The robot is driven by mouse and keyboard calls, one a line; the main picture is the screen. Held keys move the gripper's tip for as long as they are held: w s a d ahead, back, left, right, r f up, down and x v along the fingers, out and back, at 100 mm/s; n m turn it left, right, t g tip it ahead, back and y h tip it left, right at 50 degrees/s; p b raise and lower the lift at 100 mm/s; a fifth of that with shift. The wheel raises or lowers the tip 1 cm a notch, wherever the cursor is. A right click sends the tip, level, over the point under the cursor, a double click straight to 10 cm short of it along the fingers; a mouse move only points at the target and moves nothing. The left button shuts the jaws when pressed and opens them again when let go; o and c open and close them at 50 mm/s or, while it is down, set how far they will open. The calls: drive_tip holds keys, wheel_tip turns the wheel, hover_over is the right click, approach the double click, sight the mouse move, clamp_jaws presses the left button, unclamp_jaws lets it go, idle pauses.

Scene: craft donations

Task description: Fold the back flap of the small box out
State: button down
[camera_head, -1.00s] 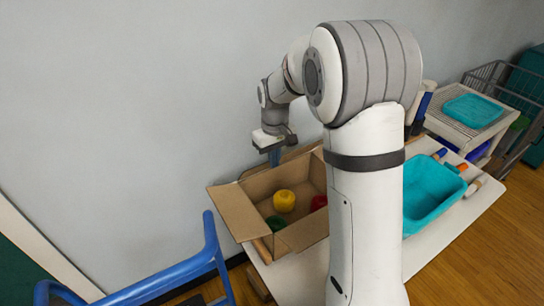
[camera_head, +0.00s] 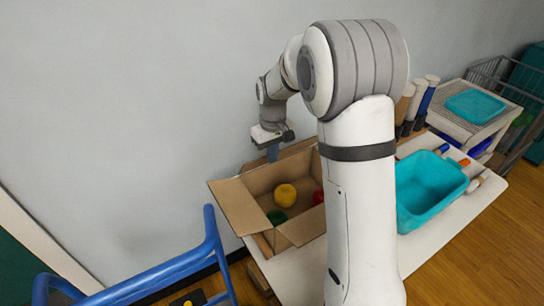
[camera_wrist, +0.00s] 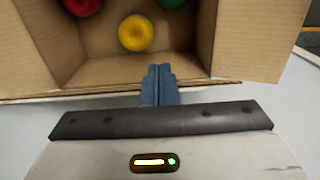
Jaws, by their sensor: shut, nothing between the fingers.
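The small box (camera_head: 288,180) is an open cardboard box near the wall, with yellow, green and red round things inside. Its left flap (camera_head: 238,206) is folded out. In the wrist view, side flaps spread outward at the left (camera_wrist: 28,50) and right (camera_wrist: 262,38). My gripper (camera_head: 272,155) is over the box's back edge, on the wall side. In the wrist view its blue fingers (camera_wrist: 160,84) are together and empty, overlapping the back edge (camera_wrist: 100,92). I cannot tell whether they touch the cardboard, or how the back flap stands.
A teal bin (camera_head: 430,190) stands right of my arm on the white table (camera_head: 455,222). Bottles (camera_head: 420,100) stand behind it. A blue rail (camera_head: 150,285) is at the front left. The wall (camera_head: 130,100) is close behind the box.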

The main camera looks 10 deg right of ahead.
drive_tip(key=shift+w, duration=0.1)
idle(0.3)
drive_tip(key=shift+w+a, duration=0.25)
drive_tip(key=shift+w, duration=0.25)
drive_tip(key=shift+s+d+r+p, duration=0.1)
drive_tip(key=shift+s+r+p, duration=0.05)
drive_tip(key=shift+r+p, duration=0.4)
drive_tip(key=shift+s+r+p, duration=0.15)
drive_tip(key=shift+r+p, duration=0.15)
drive_tip(key=shift+r, duration=0.3)
drive_tip(key=shift+w, duration=0.2)
drive_tip(key=shift+w+a, duration=0.3)
drive_tip(key=shift+w, duration=0.25)
drive_tip(key=shift+w+p, duration=0.15)
drive_tip(key=shift+p, duration=0.2)
drive_tip(key=shift+w+a, duration=0.3)
drive_tip(key=shift+w, duration=0.4)
